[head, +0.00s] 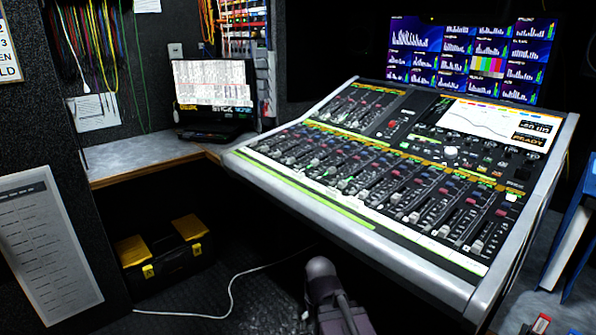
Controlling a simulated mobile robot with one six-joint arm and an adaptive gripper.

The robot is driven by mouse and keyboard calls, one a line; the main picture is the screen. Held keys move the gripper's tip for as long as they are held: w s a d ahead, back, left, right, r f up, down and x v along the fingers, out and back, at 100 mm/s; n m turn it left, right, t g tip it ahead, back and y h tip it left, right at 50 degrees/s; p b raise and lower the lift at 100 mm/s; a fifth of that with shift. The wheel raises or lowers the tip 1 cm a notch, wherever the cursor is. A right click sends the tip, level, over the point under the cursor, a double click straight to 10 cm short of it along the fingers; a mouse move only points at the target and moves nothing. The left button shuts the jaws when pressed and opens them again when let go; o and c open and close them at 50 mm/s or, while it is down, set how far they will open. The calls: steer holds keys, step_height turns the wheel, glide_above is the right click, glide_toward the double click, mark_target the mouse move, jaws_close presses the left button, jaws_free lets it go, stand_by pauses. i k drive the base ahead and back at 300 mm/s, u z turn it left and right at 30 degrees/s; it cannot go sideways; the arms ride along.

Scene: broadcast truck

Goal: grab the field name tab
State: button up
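I cannot pick out with certainty a tab that reads as a field name. Two small lettered tags lie at the right end of the mixing console (478,285), by its white screen. One is a dark tag with yellow letters (536,126). The other is an orange-yellow tag with dark letters (528,142) just below it. A small white piece (511,197) sits near the console's right edge; I cannot tell what it is. A grey part of my arm shows at the bottom middle, in front of and below the console. My gripper's fingers do not show.
A side desk (130,160) with a laptop (213,92) stands at the left. A black and yellow toolbox (165,262) and a white cable (231,290) lie on the floor. A wall of monitors (468,57) is behind the console. A blue and white object (572,235) stands at the right.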

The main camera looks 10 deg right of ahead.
mark_target(299, 175)
steer(key=z, duration=0.05)
steer(key=k, duration=1)
steer(key=u, duration=0.65)
steer(key=i, duration=0.95)
